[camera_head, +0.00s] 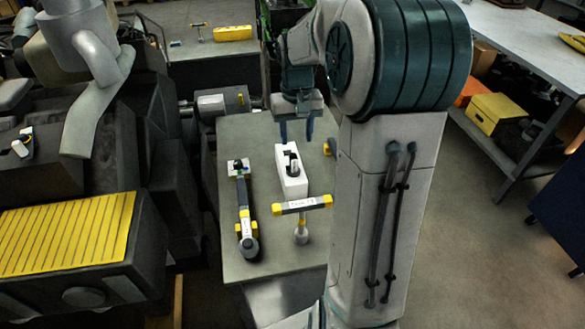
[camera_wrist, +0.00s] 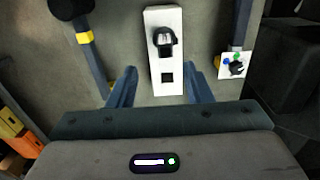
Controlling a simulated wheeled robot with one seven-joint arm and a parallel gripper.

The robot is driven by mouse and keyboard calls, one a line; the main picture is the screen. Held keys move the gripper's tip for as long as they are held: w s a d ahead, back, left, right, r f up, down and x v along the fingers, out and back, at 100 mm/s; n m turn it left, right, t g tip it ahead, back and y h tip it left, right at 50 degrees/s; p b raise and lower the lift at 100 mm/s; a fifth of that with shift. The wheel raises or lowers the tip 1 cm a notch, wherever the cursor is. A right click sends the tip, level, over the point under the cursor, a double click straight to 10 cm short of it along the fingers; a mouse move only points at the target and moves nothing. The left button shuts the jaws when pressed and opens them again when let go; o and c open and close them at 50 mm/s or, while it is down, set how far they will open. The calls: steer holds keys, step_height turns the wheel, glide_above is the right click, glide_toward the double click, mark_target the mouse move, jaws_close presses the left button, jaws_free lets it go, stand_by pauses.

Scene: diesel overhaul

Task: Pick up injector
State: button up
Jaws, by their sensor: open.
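What I take to be the injector (camera_head: 293,162) is a small dark and light-grey part standing in a white block (camera_head: 291,183) on the grey workbench. In the wrist view the injector (camera_wrist: 164,40) shows at the upper middle, seen from above, with an empty square hole nearer my gripper in the white block (camera_wrist: 163,90). My gripper (camera_head: 296,138) is open and empty, fingers pointing down, above the bench near the block's far end. In the wrist view my gripper (camera_wrist: 161,85) has a finger on each side of the block's near end, apart from the injector.
A T-handled tool (camera_head: 302,206) with yellow ends lies in front of the block. A yellow-banded tool (camera_wrist: 84,38) lies on the other side. Engine parts (camera_head: 70,235) crowd the left.

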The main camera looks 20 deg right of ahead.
mark_target(293, 155)
step_height(293, 155, down, 4)
steer(key=shift+f, duration=0.2)
steer(key=shift+a+f+p, duration=0.25)
steer(key=shift+f+p, duration=0.05)
steer(key=shift+f, duration=1)
steer(key=shift+a+f+p, duration=0.2)
steer(key=shift+f+p, duration=0.1)
steer(key=shift+f, duration=1)
steer(key=c, duration=0.8)
